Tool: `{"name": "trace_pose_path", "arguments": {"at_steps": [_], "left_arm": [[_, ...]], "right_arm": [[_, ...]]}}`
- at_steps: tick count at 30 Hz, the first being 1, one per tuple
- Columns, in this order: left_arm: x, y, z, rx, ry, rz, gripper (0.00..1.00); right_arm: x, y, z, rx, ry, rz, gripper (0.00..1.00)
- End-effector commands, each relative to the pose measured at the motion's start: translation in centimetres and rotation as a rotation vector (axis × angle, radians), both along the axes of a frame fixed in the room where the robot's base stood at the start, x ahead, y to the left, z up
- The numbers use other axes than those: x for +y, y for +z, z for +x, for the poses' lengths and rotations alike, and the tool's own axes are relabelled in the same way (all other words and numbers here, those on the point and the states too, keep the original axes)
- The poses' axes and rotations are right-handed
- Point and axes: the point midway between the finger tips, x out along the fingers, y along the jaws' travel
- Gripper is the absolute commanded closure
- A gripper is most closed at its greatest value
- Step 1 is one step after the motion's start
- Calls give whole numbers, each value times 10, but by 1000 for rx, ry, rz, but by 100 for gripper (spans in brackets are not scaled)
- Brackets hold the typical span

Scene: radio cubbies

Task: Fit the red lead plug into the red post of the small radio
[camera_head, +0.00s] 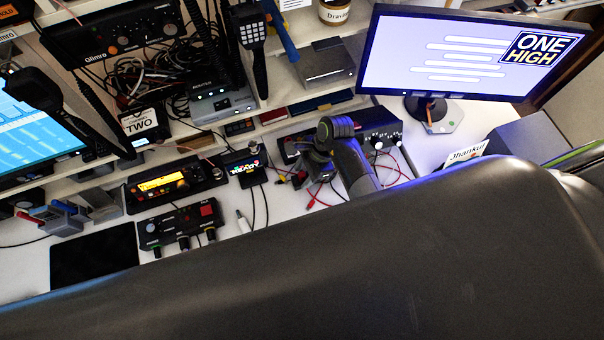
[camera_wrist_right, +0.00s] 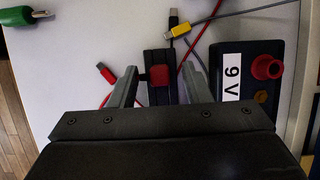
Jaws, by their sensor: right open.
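My right gripper (camera_wrist_right: 162,66) is open in the right wrist view. Its two grey fingers stand on either side of a red block (camera_wrist_right: 160,75) on a black strip; I cannot tell whether they touch it. A red-tipped plug (camera_wrist_right: 106,73) lies left of the fingers on the white surface. A black box marked 9V (camera_wrist_right: 253,88) at the right has a red post (camera_wrist_right: 266,67) and a brass-coloured one. I cannot tell whether this box is the small radio. In the head view, red leads (camera_head: 325,186) lie beside my right wrist. My left gripper is not seen.
In the wrist view, a yellow plug (camera_wrist_right: 179,31) on a grey cable and a green clip (camera_wrist_right: 27,16) lie nearby. In the head view, my arm covers the front. A radio with an amber display (camera_head: 163,183) and a monitor (camera_head: 470,58) flank the work area.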

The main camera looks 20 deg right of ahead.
Motion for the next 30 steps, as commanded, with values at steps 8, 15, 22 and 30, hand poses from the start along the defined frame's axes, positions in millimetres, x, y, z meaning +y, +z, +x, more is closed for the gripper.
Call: {"name": "trace_pose_path", "arguments": {"at_steps": [8, 15, 22, 30], "left_arm": [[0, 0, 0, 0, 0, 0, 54], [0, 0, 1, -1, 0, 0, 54], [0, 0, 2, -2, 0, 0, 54], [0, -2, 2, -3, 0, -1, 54]], "right_arm": [[0, 0, 0, 0, 0, 0, 72], [0, 0, 0, 0, 0, 0, 100], [0, 1, 0, 0, 0, 0, 100], [0, 13, 1, -2, 0, 1, 100]]}}
